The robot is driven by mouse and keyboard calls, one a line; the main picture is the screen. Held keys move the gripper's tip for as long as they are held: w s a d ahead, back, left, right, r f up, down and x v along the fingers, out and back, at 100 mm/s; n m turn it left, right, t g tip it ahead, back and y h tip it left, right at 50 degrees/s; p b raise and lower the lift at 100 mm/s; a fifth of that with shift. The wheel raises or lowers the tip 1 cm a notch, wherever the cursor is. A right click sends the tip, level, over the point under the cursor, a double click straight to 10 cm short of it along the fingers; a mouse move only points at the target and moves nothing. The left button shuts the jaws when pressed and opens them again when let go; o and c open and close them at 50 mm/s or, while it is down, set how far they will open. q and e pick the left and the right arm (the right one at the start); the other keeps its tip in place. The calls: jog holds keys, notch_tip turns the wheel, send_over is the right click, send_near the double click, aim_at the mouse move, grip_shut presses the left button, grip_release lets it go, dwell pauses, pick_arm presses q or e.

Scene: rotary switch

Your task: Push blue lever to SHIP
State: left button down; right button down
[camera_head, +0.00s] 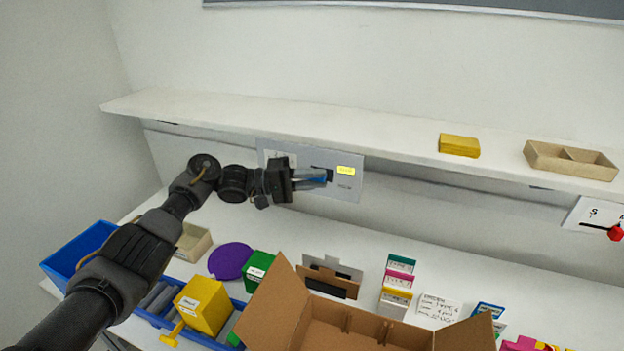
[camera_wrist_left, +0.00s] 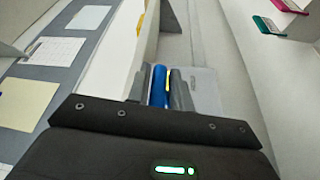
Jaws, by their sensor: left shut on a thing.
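A grey switch panel (camera_head: 345,186) is fixed to the wall under the shelf. It carries a yellow label (camera_head: 346,170) at its upper right and smaller markings that I cannot read. My left gripper (camera_head: 318,180) is in front of the panel, shut on the blue lever (camera_head: 314,181). In the left wrist view the blue lever (camera_wrist_left: 159,86) stands between the two dark fingers, and the panel (camera_wrist_left: 205,90) shows beyond them. My gripper hides part of the panel and the lever's base. My right gripper is not in view.
A white shelf (camera_head: 290,115) runs above the panel and holds a yellow block (camera_head: 459,145) and a wooden tray (camera_head: 570,160). Below are an open cardboard box (camera_head: 345,330), a blue bin (camera_head: 80,252), a purple disc (camera_head: 230,260) and small boxes. A red knob (camera_head: 615,233) is at the far right.

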pick_arm(q)
jog(key=shift+w+r, duration=0.2)
jog(key=shift+r, duration=0.25)
jog(key=c, duration=1.4)
grip_release()
jog(key=shift+o, duration=0.8)
jog(key=shift+w+f, duration=0.2)
jog(key=shift+f, duration=0.15)
jog(key=a+b, duration=0.4)
jog(key=a, duration=0.6)
jog(key=shift+s+a+f+b, duration=0.25)
jog(key=shift+a+f+b, duration=0.05)
